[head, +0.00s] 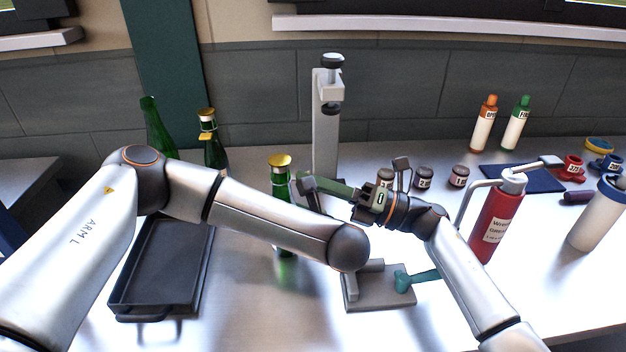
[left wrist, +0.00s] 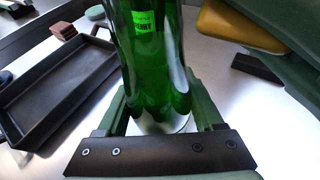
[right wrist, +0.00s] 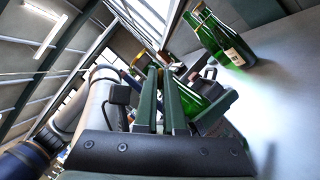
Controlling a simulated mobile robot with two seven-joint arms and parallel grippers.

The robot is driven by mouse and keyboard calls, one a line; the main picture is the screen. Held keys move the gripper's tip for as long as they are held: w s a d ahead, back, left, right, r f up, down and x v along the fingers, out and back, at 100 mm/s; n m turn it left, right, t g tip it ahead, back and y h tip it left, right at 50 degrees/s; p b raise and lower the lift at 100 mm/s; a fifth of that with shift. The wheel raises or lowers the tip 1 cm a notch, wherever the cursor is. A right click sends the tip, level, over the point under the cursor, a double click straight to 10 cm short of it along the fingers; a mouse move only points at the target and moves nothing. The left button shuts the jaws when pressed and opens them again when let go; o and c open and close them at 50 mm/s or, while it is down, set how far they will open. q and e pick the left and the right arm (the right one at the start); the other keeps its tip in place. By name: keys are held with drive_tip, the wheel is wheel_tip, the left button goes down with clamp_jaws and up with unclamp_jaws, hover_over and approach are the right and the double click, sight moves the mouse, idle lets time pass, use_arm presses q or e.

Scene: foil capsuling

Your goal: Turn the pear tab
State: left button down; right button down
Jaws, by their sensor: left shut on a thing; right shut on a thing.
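A green bottle with a gold cap (head: 281,162) stands upright mid-table, partly hidden by my left arm. That gripper is hidden behind the arm in the head view. My right gripper (head: 308,183) reaches left, its fingertips just right of the capped bottle's neck. In the right wrist view its fingers (right wrist: 160,75) are nearly together. What they pinch is too small to tell. I cannot make out a pear tab.
Two green bottles (head: 154,128) (head: 213,150) stand at the back left, the right one with a gold cap and yellow tag. A black tray (head: 160,265) lies at left. A grey press (head: 325,125) stands behind. A teal-handled fixture (head: 380,297) and red bottle (head: 497,222) are at right.

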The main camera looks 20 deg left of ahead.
drive_tip(key=shift+w+f+n+g+y, duration=0.15)
drive_tip(key=shift+n+g, duration=0.45)
drive_tip(key=shift+n, duration=0.9)
drive_tip(key=shift+s+r+n+g+y, duration=0.15)
drive_tip(key=shift+n+g, duration=0.45)
drive_tip(key=shift+n, duration=0.9)
drive_tip(key=shift+f, duration=0.1)
drive_tip(key=c, duration=1)
unclamp_jaws()
wheel_tip(320, 180, up, 10)
drive_tip(key=shift+w, duration=0.1)
